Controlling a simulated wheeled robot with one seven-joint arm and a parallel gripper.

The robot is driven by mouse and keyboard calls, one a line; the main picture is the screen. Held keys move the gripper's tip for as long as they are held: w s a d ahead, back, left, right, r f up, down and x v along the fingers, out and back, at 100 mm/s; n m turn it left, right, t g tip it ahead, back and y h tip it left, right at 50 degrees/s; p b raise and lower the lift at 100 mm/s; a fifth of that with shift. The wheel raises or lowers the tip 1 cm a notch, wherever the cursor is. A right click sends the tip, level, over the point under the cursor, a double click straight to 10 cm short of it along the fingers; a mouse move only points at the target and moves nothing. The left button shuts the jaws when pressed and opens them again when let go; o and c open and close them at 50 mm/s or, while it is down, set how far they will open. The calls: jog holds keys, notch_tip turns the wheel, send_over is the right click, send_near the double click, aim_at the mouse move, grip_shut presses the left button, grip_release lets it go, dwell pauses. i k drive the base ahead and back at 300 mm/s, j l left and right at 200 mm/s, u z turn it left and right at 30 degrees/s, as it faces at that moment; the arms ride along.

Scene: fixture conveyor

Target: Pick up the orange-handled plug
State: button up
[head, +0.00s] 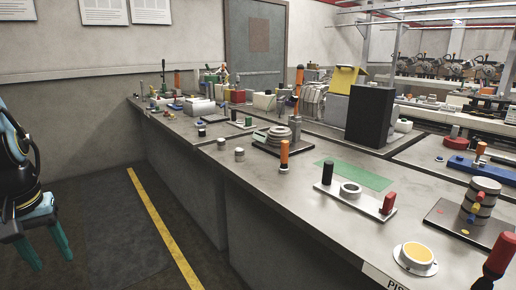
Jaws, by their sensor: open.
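An orange-handled plug (284,153) with a dark lower end stands upright on the grey bench, right of the middle of the head view. It stands just in front of a stack of round grey discs (278,134) on a dark plate. Other upright orange handles show farther back, one at the centre back (299,80) and one at the back left (177,79). My gripper (52,262) hangs at the far left edge, over the floor and well away from the bench. Its teal fingers are apart, with nothing between them.
A white plate (368,207) holds a black handle (327,172), a grey ring (350,189) and a red handle (388,203), near a green mat (355,175). Small grey cylinders (239,154) stand left of the plug. Open floor with a yellow line (165,227) lies between my gripper and the bench.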

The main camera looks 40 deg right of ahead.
aim_at(284, 169)
jog(key=i+j+z, duration=0.15)
jog(key=i, duration=1.2)
jog(key=i+z, duration=0.5)
jog(key=z, duration=0.2)
jog(key=i+z, duration=0.35)
jog(key=k+j, duration=0.05)
jog(key=k, duration=0.05)
